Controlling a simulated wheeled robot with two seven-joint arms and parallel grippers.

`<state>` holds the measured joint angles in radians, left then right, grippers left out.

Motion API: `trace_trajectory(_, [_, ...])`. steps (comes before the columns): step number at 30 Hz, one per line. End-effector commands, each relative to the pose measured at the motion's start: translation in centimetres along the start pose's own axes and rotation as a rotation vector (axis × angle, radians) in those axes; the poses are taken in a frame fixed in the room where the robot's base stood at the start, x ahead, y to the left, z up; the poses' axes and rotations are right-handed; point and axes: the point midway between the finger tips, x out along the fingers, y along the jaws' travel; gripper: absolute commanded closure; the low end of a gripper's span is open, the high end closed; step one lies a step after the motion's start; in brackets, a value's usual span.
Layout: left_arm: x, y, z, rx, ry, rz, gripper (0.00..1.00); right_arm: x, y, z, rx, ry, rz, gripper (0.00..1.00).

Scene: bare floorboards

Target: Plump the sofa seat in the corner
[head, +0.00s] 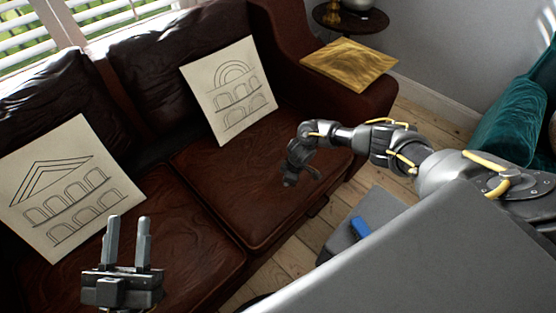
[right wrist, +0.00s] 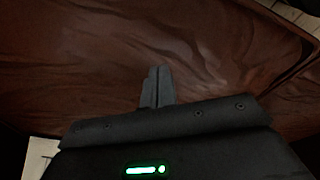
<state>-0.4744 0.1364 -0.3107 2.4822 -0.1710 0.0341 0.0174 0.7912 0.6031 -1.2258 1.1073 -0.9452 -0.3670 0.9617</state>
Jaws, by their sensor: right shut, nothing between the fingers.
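The brown leather sofa fills the left and middle of the head view. Its seat in the corner (head: 225,185) is the cushion beside the right armrest, and its leather also fills much of the right wrist view (right wrist: 180,50). My right gripper (head: 290,182) is over this seat near its right front part, pointing down. In the right wrist view its fingers (right wrist: 157,85) are together with nothing between them. I cannot tell whether they touch the leather. My left gripper (head: 128,240) is open and empty, in front of the left seat cushion (head: 190,255).
Two cream pillows with arch drawings, one left (head: 65,190) and one right (head: 230,88), lean on the backrest. A gold cushion (head: 348,64) lies on the right armrest. A small round table (head: 350,20) stands behind it. A teal seat (head: 510,115) is at the right.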

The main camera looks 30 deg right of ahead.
Motion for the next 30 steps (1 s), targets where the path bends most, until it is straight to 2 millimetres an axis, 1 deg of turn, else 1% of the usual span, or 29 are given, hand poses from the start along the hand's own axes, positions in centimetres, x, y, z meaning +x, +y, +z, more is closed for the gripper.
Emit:
trace_trajectory(5, [0.2, 0.0, -0.5, 0.0, 0.0, 0.0, 0.64, -0.5, 0.0, -0.1, 0.0, 0.0, 0.0, 1.0])
trace_trajectory(13, [1.5, -0.1, -3.0, 0.0, 0.0, 0.0, 0.64, -3.1, -0.1, -0.6, 0.001, -0.001, -0.001, 1.0])
trace_trajectory(22, [1.3, -0.1, -2.8, 0.0, 0.0, 0.0, 0.64, -2.8, -0.1, -0.7, 0.0, 0.0, -0.001, 1.0])
trace_trajectory(23, [1.3, -0.1, -2.6, 0.0, 0.0, 0.0, 0.64, -2.7, 0.0, -0.9, 0.0, 0.001, 0.0, 1.0])
trace_trajectory(26, [0.9, -0.1, -1.9, 0.0, 0.0, 0.0, 0.64, -2.2, 0.1, -2.6, -0.001, 0.003, 0.0, 1.0])
trace_trajectory(30, [0.1, 0.0, -0.2, 0.0, 0.0, 0.0, 0.64, -1.2, 0.3, -6.2, -0.001, 0.005, -0.001, 1.0])
